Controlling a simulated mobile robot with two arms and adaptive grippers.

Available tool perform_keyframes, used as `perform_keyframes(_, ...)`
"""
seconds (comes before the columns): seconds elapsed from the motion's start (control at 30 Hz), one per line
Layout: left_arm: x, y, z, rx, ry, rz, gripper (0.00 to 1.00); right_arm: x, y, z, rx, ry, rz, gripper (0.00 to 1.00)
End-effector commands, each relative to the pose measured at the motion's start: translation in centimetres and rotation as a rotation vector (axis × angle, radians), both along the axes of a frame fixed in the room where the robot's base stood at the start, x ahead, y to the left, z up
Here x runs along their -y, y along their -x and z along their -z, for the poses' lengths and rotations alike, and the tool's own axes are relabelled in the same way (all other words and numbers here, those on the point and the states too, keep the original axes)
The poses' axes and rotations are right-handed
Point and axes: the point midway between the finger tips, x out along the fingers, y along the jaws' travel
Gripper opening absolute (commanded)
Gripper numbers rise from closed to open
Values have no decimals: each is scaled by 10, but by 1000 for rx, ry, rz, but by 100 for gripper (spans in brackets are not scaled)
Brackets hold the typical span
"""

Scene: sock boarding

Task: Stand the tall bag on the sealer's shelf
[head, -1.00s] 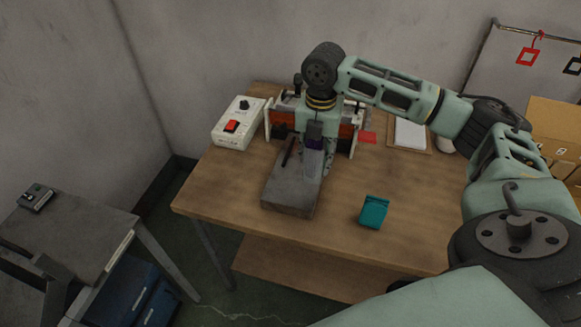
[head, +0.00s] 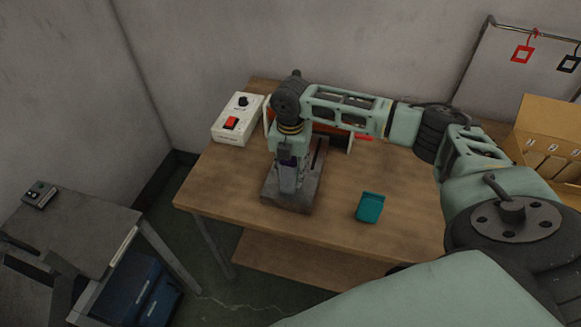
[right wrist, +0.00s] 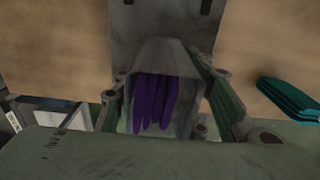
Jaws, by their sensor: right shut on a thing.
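My right gripper (head: 288,185) is shut on the tall bag, a clear bag with purple contents. The bag (right wrist: 158,92) shows between the fingers in the right wrist view, and the fingers and arm mostly hide it in the head view. The gripper is over the left front part of the sealer's grey shelf (head: 308,189). The shelf also shows beyond the bag in the right wrist view (right wrist: 165,22). Whether the bag's bottom touches the shelf I cannot tell. The sealer (head: 333,138), with an orange front, stands behind the shelf, partly hidden by my arm. My left gripper is not in view.
A white control box (head: 237,121) with a red switch stands left of the sealer. A folded teal item (head: 370,207) lies on the wooden table (head: 330,235), right of the shelf. Cardboard boxes (head: 548,140) stand at the far right. A grey side bench (head: 75,225) is at the left.

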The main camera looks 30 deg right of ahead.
Motion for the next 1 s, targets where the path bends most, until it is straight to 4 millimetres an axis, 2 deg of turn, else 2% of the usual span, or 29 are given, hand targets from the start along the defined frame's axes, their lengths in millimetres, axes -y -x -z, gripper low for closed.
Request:
perform_keyframes(0.1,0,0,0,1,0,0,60,0,0,3,-1,-1,0,14)
perform_keyframes(0.13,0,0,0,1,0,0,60,0,0,2,1,-1,0,41)
perform_keyframes(0.3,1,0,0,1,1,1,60,0,0,2,0,0,0,55)
perform_keyframes(0.6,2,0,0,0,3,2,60,0,0,2,0,0,0,57)
perform_keyframes(0.73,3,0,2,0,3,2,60,0,-1,-5,1,0,0,57)
perform_keyframes(0.87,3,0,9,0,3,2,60,0,-1,-25,6,-1,0,57)
perform_keyframes(1.0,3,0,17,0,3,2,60,0,-2,-56,7,-2,-1,57)
